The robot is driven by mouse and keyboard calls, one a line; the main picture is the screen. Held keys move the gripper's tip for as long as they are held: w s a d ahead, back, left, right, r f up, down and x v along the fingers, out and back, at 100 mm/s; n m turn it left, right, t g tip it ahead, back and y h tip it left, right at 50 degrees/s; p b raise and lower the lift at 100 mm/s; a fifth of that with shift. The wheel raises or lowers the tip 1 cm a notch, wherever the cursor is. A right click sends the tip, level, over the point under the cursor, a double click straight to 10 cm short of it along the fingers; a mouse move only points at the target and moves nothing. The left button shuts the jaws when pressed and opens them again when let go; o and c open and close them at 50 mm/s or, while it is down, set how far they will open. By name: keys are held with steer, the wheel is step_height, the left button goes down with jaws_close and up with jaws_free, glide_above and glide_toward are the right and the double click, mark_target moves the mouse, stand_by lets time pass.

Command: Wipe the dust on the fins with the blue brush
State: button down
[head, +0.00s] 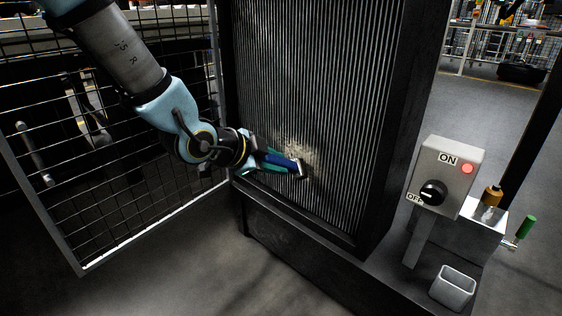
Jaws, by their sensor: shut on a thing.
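My gripper (257,164) is shut on the blue brush (278,160), in front of the lower part of the fins. The fins (315,80) are vertical grey ridges in a dark frame. A pale patch of dust (297,151) shows on them just above and around the brush head. Part of the patch may be hidden behind the brush.
A control box (447,172) with an ON/OFF knob and a lit red lamp stands at right. Beside it are a metal box (482,226) with a wooden-handled and a green-handled tool, and a small grey bin (453,287). A wire mesh gate (130,180) stands open at left.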

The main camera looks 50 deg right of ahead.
steer(key=shift+w+p, duration=0.6)
steer(key=shift+w, duration=0.7)
steer(key=shift+w+r+p, duration=0.8)
steer(key=shift+w+p, duration=3.1)
steer(key=shift+w, duration=1.1)
steer(key=shift+s+f+b, duration=0.2)
steer(key=shift+s+b, duration=3.35)
steer(key=shift+s, duration=2.55)
steer(key=shift+s+b, duration=2.3)
steer(key=shift+s, duration=1.6)
steer(key=shift+w+r+p, duration=0.3)
steer(key=shift+w+p, duration=0.55)
steer(key=shift+w, duration=0.3)
steer(key=shift+w+r+p, duration=0.3)
steer(key=shift+w+p, duration=0.6)
steer(key=shift+w, duration=0.25)
steer(key=shift+w+r+p, duration=0.3)
steer(key=shift+w+p, duration=0.55)
steer(key=shift+w, duration=0.3)
